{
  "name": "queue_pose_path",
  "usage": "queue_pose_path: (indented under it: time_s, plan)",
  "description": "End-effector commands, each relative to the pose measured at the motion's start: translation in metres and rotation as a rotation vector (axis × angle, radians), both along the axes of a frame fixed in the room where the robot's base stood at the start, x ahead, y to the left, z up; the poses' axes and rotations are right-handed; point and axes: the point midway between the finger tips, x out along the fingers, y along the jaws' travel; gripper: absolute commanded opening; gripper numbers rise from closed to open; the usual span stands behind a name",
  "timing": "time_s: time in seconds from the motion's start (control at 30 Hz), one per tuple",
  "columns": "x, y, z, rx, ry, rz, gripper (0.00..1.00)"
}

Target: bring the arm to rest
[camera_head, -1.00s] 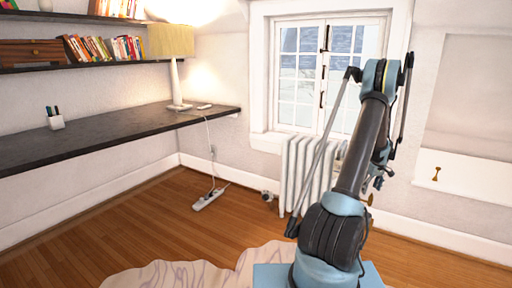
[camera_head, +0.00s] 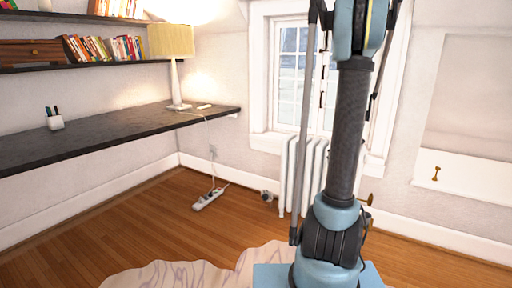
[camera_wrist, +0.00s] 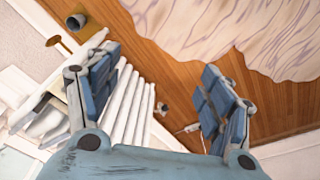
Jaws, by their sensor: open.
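My arm (camera_head: 345,130) stands nearly upright in front of the window in the head view, and its upper part runs out of the top of the picture. My gripper does not show there. In the wrist view my gripper (camera_wrist: 160,60) is open, its two blue-grey fingers spread wide apart. Nothing is between the fingers but the distant floor and radiator.
A white radiator (camera_head: 290,180) stands under the window (camera_head: 290,75), behind my arm. A dark desk (camera_head: 100,138) with a lamp (camera_head: 173,62) runs along the left wall. A power strip (camera_head: 208,199) lies on the wooden floor. A pale rug (camera_head: 180,275) lies in front.

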Motion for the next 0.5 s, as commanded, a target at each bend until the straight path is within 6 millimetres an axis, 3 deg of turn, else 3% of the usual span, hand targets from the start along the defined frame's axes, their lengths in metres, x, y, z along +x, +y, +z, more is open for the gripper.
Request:
queue_pose_path:
  time_s: [0.2, 0.5]
  plan:
    - [-0.042, 0.044, 0.023, 0.0, -0.006, -0.02, 0.74]
    - [-0.102, 0.095, 0.041, 0.0, -0.015, -0.054, 0.74]
